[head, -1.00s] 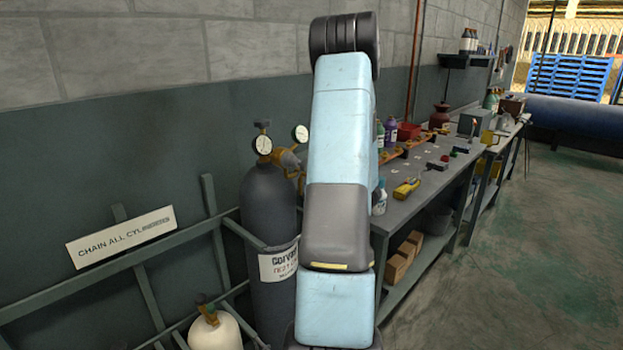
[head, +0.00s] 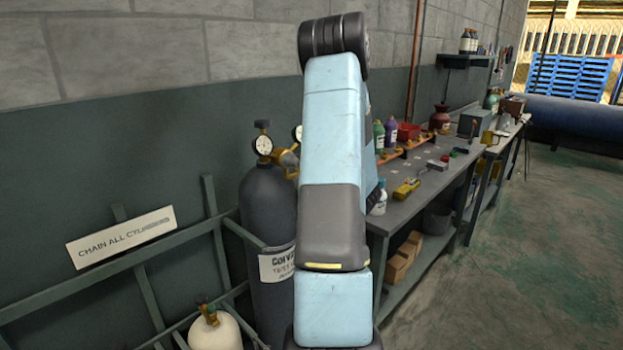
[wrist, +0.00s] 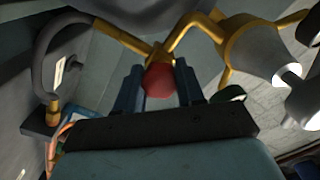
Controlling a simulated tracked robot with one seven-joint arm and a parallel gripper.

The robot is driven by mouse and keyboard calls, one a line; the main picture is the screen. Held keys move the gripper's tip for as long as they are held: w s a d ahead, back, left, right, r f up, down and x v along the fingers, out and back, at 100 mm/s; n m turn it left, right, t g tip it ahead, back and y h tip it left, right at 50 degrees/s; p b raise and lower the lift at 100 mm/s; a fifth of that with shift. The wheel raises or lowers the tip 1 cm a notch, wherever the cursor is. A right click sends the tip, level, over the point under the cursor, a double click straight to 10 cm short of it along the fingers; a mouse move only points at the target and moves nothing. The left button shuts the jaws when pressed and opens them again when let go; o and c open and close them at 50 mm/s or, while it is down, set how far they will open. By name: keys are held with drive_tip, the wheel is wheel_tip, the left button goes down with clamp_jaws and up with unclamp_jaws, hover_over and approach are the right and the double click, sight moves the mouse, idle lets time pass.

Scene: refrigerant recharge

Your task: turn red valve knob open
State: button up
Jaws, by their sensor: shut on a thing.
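In the wrist view, the red valve knob (wrist: 159,81) sits between the two fingers of my gripper (wrist: 158,86), which is shut on it. The knob joins a yellow brass valve fitting (wrist: 160,56) with pipes branching off to both sides. In the head view, the dark grey cylinder (head: 268,208) stands in the rack, with a gauge (head: 263,145) and brass fittings (head: 287,158) at its top. My arm hides the gripper and the red knob in the head view.
A white cylinder (head: 215,331) stands lower left, in the metal rack (head: 150,262) under a sign (head: 122,236). A workbench (head: 418,205) with bottles and tools runs along the wall to the right. The floor (head: 510,250) at right is clear. A dark hose (wrist: 45,58) curves at left in the wrist view.

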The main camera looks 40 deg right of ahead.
drive_tip(key=shift+f, duration=0.2)
drive_tip(key=o, duration=1)
drive_tip(key=shift+r, duration=0.1)
drive_tip(key=shift+o, duration=0.2)
drive_tip(key=shift+s, duration=0.1)
drive_tip(key=s+d, duration=0.1)
drive_tip(key=s, duration=1.2)
drive_tip(key=shift+s, duration=0.3)
